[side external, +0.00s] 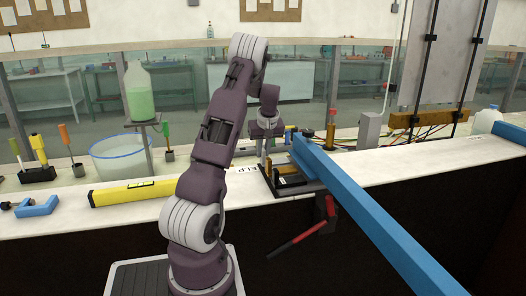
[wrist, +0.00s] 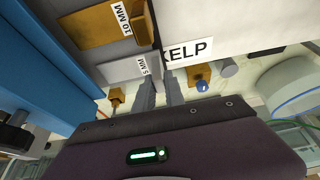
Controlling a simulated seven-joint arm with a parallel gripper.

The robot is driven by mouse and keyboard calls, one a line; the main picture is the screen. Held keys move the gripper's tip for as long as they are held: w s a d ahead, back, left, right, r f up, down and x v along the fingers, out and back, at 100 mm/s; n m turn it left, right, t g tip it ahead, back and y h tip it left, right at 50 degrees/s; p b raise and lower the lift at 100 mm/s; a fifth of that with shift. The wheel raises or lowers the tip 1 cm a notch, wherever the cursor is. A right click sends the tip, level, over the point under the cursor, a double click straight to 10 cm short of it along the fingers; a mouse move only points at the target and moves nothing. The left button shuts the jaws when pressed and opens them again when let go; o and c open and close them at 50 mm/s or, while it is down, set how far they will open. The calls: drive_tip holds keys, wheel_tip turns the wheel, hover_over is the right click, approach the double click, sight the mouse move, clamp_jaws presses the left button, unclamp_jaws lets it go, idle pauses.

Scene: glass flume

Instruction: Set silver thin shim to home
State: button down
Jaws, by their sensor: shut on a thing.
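The silver thin shim (wrist: 118,71), labelled "5 MM", is a flat grey plate in the upper left of the wrist view. My gripper (wrist: 158,80) is shut on its edge beside the label; the exact grip is partly hidden by the fingers. A brass shim (wrist: 105,28), labelled "10 MM", lies just beyond it in that view. In the side view my gripper (side external: 266,152) is low over the bench by a dark tray (side external: 312,187), and the silver shim cannot be made out there. Which spot is home cannot be told.
A long blue beam (side external: 375,225) runs close to the right of my gripper. A white label ending in "ELP" (wrist: 188,49) lies by the fingertips. A yellow level (side external: 135,191) lies left on the bench. A red-handled lever (side external: 297,241) hangs in front.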

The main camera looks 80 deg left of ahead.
sight(280, 160)
drive_tip(key=w, duration=0.6)
drive_tip(key=shift+w, duration=0.25)
drive_tip(key=shift+r, duration=0.1)
drive_tip(key=c, duration=1.4)
unclamp_jaws()
drive_tip(key=shift+w, duration=0.1)
drive_tip(key=v, duration=0.7)
